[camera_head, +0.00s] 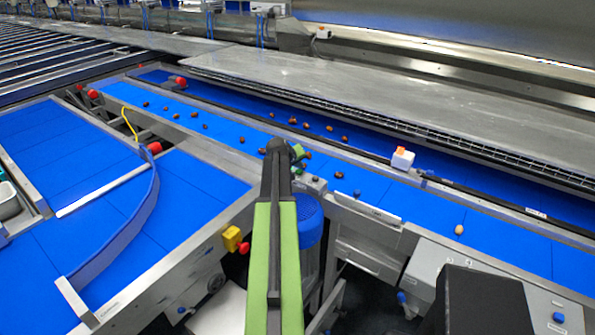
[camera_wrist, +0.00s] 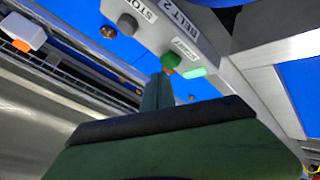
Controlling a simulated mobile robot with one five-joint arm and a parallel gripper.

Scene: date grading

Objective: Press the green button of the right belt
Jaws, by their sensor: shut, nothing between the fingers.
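A grey control box (camera_head: 314,186) sits at the near side of the right belt, just beyond my gripper. In the wrist view its face (camera_wrist: 205,40) carries the labels BELT 2, STOP and START. A round green button (camera_wrist: 170,61) lies by the START label, with a brighter green piece (camera_wrist: 194,73) beside it. A dark grey button (camera_wrist: 127,24) is by the STOP label. My gripper (camera_wrist: 157,88) is shut and empty, its tip close below the round green button. I cannot tell whether they touch. In the head view my gripper (camera_head: 299,152) partly hides the box.
The blue right belt (camera_head: 380,190) carries several brown dates (camera_head: 241,140) and one pale date (camera_head: 459,230). A white box with an orange top (camera_head: 402,158) stands on the belt's far rail. A yellow box with a red button (camera_head: 232,239) is on the left frame.

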